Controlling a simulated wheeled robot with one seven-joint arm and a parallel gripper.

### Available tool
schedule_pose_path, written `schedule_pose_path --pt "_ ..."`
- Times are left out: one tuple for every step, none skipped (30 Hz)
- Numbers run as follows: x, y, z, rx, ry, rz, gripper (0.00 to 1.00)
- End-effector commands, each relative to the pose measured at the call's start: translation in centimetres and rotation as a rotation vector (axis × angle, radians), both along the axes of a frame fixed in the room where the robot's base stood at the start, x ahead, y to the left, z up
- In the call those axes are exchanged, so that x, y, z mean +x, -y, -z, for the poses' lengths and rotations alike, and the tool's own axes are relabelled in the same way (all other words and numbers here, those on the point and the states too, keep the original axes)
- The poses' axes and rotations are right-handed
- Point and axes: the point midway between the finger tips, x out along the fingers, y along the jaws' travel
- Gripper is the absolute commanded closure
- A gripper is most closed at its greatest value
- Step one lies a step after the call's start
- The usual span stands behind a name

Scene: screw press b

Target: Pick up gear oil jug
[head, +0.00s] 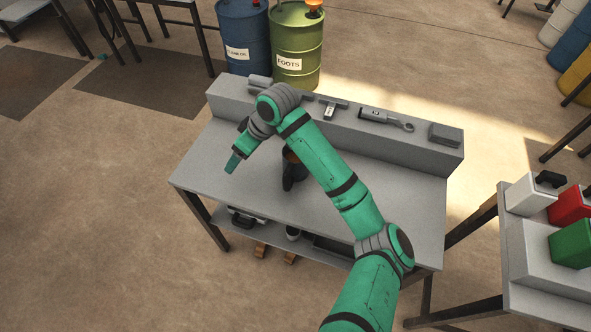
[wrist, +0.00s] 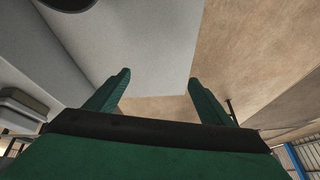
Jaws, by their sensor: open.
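A dark jug (head: 292,176) with an orange-brown top stands on the grey workbench (head: 240,205), partly hidden behind my arm. It is the likeliest gear oil jug, but I can read no label on it. My gripper (head: 232,163) is above the bench's left part, to the left of the dark jug and apart from it. In the wrist view my gripper (wrist: 159,77) is open, with nothing between its fingers. A dark round shape at that view's top left edge may be part of the jug.
A raised ledge at the bench's back holds tools and a grey block (head: 445,134). Drums labelled FOOTS (head: 296,45) and a blue one (head: 243,40) stand behind. A right-hand table carries white (head: 530,195), red (head: 570,206) and green (head: 572,243) containers. The bench's front is clear.

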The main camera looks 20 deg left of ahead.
Motion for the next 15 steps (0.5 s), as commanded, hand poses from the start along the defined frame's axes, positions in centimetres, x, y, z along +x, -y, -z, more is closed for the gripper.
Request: schedule_pose_path --pt "0.7 1.8 -0.3 -0.075 0.004 -0.015 0.25" --pt "0.8 2.7 -0.4 -0.115 -0.001 -0.024 0.25" --pt "1.1 4.0 -0.6 -0.167 -0.005 -0.032 0.25" --pt "1.2 4.9 -0.6 -0.204 -0.009 -0.037 0.25" --pt "1.3 5.8 -0.8 -0.238 -0.01 -0.04 0.25" --pt "1.5 7.0 -0.8 -0.28 -0.012 -0.041 0.25" --pt "1.6 7.8 -0.8 -0.312 -0.013 -0.039 0.25" --pt "1.8 8.7 -0.8 -0.34 -0.013 -0.035 0.25" --pt "1.9 9.9 -0.6 -0.378 -0.013 -0.028 0.25" --pt "2.0 10.7 -0.6 -0.401 -0.011 -0.022 0.25" --pt "2.1 11.4 -0.4 -0.424 -0.009 -0.016 0.25" --pt "2.2 12.3 -0.3 -0.451 -0.008 -0.007 0.25" --pt "2.2 12.8 -0.1 -0.466 -0.007 -0.003 0.25" --pt "2.2 13.1 0.1 -0.478 -0.006 0.001 0.25" --pt "2.2 13.5 0.4 -0.487 -0.005 0.005 0.25"
